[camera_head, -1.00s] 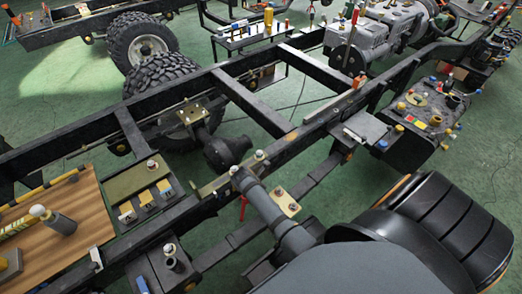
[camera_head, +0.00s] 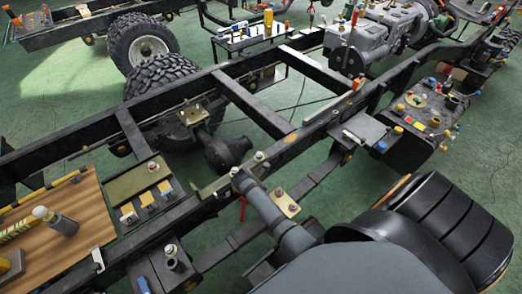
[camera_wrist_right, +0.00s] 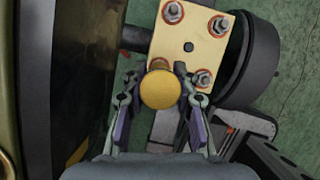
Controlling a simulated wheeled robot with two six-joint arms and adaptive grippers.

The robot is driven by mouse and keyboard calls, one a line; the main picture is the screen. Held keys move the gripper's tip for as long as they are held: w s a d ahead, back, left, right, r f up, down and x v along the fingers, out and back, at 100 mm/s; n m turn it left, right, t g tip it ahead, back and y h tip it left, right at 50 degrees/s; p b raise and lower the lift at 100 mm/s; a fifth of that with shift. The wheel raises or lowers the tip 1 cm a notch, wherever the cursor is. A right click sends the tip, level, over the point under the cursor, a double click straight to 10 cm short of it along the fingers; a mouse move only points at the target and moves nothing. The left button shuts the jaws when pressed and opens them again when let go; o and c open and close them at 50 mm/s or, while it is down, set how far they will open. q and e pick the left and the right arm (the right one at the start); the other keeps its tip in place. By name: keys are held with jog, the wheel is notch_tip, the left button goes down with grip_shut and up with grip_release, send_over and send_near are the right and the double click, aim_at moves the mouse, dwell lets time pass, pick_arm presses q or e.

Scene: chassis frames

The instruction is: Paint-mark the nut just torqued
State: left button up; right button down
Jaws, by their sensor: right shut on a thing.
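In the right wrist view, my right gripper (camera_wrist_right: 158,82) is shut on a marker with a round yellow end (camera_wrist_right: 161,90), seen end-on. Just beyond it is a pale yellow plate (camera_wrist_right: 188,30) with steel nuts near its corners. One nut (camera_wrist_right: 173,12) is at the top left, another (camera_wrist_right: 218,25) at the top right and another (camera_wrist_right: 203,78) at the lower right. The plate's lower left corner is partly hidden behind the marker, and I cannot tell whether the marker touches a nut. I see no clear paint mark. The left gripper is not in view.
The dark chassis frame (camera_head: 120,120) crosses the head view. A tan plate with bolts (camera_head: 286,209) lies by a grey tube (camera_head: 268,210). A wooden board (camera_head: 90,215) is at lower left, black wheels (camera_head: 455,232) at lower right. A dark drum (camera_wrist_right: 262,60) adjoins the wrist view's plate.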

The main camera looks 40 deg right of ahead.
dwell(0.8)
jog(key=shift+r+p, duration=0.95)
jog(key=shift+p, duration=0.6)
notch_tip(320, 180, up, 5)
jog(key=p, duration=0.6)
jog(key=shift+r, duration=0.2)
jog(key=shift+f, duration=0.2)
